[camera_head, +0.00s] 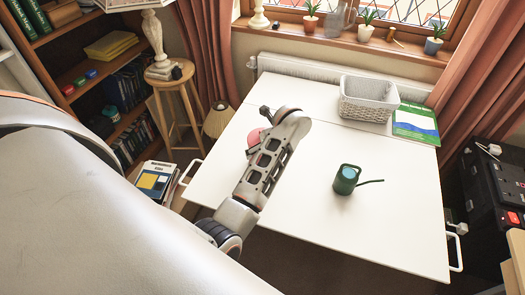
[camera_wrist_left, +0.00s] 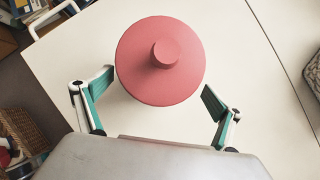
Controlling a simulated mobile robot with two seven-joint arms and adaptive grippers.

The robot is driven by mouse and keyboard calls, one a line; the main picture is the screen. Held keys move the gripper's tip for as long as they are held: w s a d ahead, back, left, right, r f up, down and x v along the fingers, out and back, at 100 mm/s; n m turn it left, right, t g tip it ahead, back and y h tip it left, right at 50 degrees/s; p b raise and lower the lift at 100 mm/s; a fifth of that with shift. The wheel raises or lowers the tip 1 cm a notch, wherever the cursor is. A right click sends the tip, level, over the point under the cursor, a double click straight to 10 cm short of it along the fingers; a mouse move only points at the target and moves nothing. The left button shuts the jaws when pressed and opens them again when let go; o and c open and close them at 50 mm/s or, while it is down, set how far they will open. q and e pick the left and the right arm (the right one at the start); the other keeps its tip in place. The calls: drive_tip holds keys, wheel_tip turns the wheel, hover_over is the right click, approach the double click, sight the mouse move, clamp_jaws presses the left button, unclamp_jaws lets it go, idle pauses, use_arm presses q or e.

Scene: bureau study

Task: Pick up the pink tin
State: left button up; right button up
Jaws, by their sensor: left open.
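The pink tin (camera_wrist_left: 160,75) is round with a knob on its lid. In the left wrist view it sits between and slightly beyond the fingers of my open left gripper (camera_wrist_left: 158,105), with white table visible on either side. No contact with the fingers shows. In the head view only a small part of the tin (camera_head: 254,137) shows, the rest hidden behind my left arm, which reaches in over the table. The left fingers are hidden there too. My right gripper is not in view.
The white table (camera_head: 330,235) holds a green watering can (camera_head: 346,179) at centre right, a white basket (camera_head: 367,98) at the back and a green book (camera_head: 416,122) beside it. A stool with a lamp (camera_head: 176,88) stands left of the table. The table's front middle is clear.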

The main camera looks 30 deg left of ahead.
use_arm(q)
drive_tip(key=x, duration=0.5)
drive_tip(key=shift+a+f, duration=0.1)
drive_tip(key=shift+a, duration=0.25)
drive_tip(key=shift+s+d, duration=0.1)
drive_tip(key=c, duration=1.5)
